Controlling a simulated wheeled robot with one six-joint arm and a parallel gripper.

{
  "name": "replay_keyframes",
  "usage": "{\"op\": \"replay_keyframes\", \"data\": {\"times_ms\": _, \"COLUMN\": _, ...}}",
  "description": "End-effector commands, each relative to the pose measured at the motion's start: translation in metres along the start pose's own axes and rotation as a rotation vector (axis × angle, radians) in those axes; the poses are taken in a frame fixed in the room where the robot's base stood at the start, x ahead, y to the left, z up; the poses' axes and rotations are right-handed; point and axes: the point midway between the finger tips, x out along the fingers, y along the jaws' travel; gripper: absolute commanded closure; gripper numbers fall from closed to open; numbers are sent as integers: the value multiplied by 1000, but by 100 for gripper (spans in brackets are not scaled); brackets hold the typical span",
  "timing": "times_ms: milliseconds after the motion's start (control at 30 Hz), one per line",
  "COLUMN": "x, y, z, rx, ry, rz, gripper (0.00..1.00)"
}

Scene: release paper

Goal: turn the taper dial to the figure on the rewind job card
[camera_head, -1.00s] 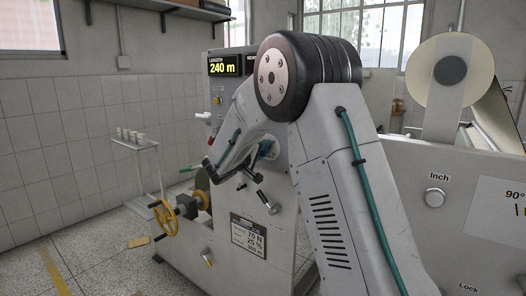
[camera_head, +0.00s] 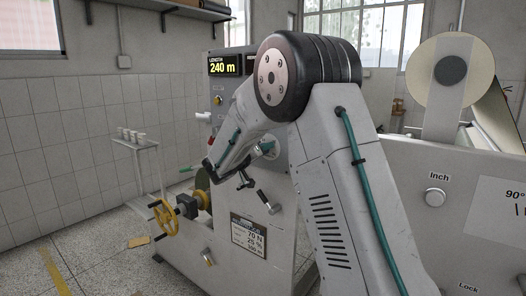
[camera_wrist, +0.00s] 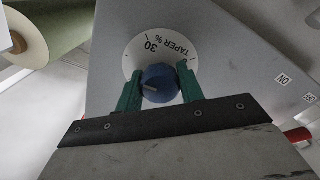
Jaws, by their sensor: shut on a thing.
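The taper dial is a blue knob (camera_wrist: 160,85) on a white scale plate (camera_wrist: 138,48) in the wrist view. The plate reads "TAPER %" with a 30 mark, upside down here. A pale pointer line shows on the knob's left part. My gripper (camera_wrist: 160,88) has its green fingers shut on the knob, one on each side.
A lever (camera_head: 268,202) stands out just right of my gripper. A yellow handwheel (camera_head: 164,218) is at the lower left. In the wrist view a roll (camera_wrist: 22,35) is at the upper left and a red rod (camera_wrist: 298,135) at the right.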

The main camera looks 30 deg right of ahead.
Motion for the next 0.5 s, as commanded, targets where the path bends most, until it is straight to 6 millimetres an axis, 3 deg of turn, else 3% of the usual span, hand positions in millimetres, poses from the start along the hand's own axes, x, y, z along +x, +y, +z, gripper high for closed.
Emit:
{"op": "replay_keyframes", "data": {"times_ms": 300, "x": 0, "y": -1, "z": 2, "rx": -3, "ry": -3, "rz": -1, "gripper": 85}}
{"op": "replay_keyframes", "data": {"times_ms": 333, "x": 0, "y": -1, "z": 2, "rx": -3, "ry": -3, "rz": -1, "gripper": 54}}
{"op": "replay_keyframes", "data": {"times_ms": 367, "x": 0, "y": -1, "z": 2, "rx": -3, "ry": -3, "rz": -1, "gripper": 46}}
{"op": "replay_keyframes", "data": {"times_ms": 400, "x": 0, "y": -1, "z": 2, "rx": -3, "ry": -3, "rz": -1, "gripper": 41}}
{"op": "replay_keyframes", "data": {"times_ms": 500, "x": 0, "y": -1, "z": 2, "rx": -2, "ry": -2, "rz": -1, "gripper": 41}}
